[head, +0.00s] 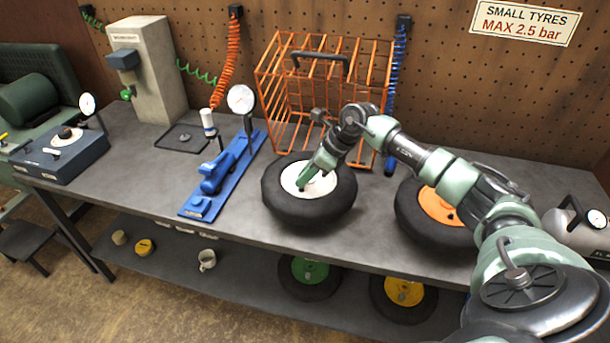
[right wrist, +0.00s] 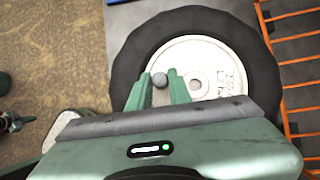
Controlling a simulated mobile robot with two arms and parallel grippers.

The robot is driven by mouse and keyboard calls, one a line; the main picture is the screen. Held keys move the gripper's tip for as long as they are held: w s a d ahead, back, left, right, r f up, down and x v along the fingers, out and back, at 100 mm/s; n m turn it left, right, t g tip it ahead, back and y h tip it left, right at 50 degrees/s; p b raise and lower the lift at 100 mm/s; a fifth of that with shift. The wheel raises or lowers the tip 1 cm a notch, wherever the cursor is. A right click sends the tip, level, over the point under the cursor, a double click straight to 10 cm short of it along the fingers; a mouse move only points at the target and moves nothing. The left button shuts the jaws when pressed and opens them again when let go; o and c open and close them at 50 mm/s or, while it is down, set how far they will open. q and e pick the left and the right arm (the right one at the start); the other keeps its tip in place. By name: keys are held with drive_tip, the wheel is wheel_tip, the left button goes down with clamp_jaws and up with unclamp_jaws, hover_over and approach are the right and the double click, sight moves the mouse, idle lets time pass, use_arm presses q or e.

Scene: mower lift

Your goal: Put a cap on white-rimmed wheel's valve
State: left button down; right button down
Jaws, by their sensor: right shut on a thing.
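The white-rimmed wheel (head: 341,196) lies flat on the bench, its black tyre around a pale rim. My right gripper (head: 304,181) points down over the left part of the rim. In the right wrist view, its two green fingers (right wrist: 161,88) are shut on a small dark grey round cap (right wrist: 160,79), left of the hub hole on the white rim (right wrist: 212,58). The valve is hidden, so I cannot tell whether the cap touches it. My left gripper is not in view.
An orange wire cage (head: 268,75) stands close behind the wheel. An orange-rimmed wheel (head: 437,207) lies to the right under my arm. A blue gauge stand (head: 226,172) is to the left. The bench's front edge is clear.

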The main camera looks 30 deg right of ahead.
drive_tip(key=shift+f+b, duration=0.7)
drive_tip(key=shift+f, duration=0.1)
drive_tip(key=c, duration=0.9)
unclamp_jaws()
drive_tip(key=shift+r, duration=0.1)
drive_tip(key=shift+r+p, duration=2.25)
drive_tip(key=shift+r, duration=1.45)
